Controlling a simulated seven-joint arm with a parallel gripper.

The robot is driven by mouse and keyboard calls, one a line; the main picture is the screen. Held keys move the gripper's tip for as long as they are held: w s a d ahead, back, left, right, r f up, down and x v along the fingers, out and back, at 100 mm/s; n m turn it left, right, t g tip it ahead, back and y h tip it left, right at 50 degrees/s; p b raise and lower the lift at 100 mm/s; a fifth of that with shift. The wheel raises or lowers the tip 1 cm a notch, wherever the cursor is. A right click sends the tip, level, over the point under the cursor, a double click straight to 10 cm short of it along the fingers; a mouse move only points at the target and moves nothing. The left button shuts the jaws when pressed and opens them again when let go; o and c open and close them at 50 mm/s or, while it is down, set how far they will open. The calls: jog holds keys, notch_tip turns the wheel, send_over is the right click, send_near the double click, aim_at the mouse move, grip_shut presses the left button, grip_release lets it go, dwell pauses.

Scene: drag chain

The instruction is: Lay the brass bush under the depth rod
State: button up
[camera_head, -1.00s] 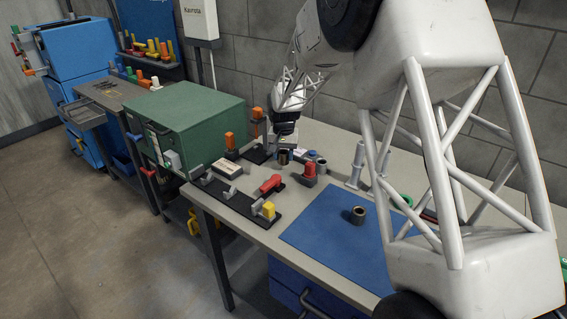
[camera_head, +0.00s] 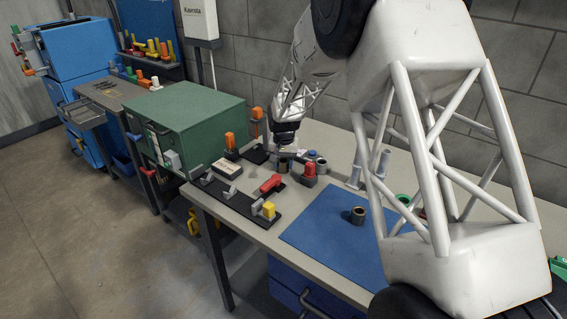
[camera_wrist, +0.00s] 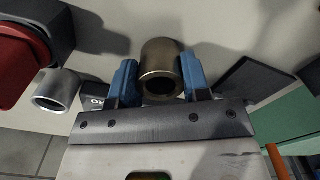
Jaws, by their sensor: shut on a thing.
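The brass bush (camera_wrist: 158,58) is a short, hollow, brownish metal cylinder, seen between the blue pads of my gripper (camera_wrist: 161,82) in the wrist view. My gripper is shut on it. In the camera_head view my gripper (camera_head: 284,150) points down over the back of the bench, with the bush largely hidden at its tip. I cannot tell whether the bush still touches the bench top. I cannot pick out the depth rod with certainty; an orange-topped upright fixture (camera_head: 256,115) on a black base stands just left of my gripper.
A silver ring (camera_wrist: 57,90) and a red-topped block (camera_wrist: 25,55) lie close to my gripper. Toggle clamps (camera_head: 270,184) line a black strip at the front left. A dark bush (camera_head: 358,214) stands on the blue mat (camera_head: 318,226). A green cabinet (camera_head: 190,115) is left.

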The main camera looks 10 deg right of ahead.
jog(key=shift+f, duration=0.1)
jog(key=o, duration=1.1)
jog(key=shift+r, duration=0.2)
notch_tip(320, 180, up, 12)
jog(key=shift+f, duration=0.1)
dwell(0.4)
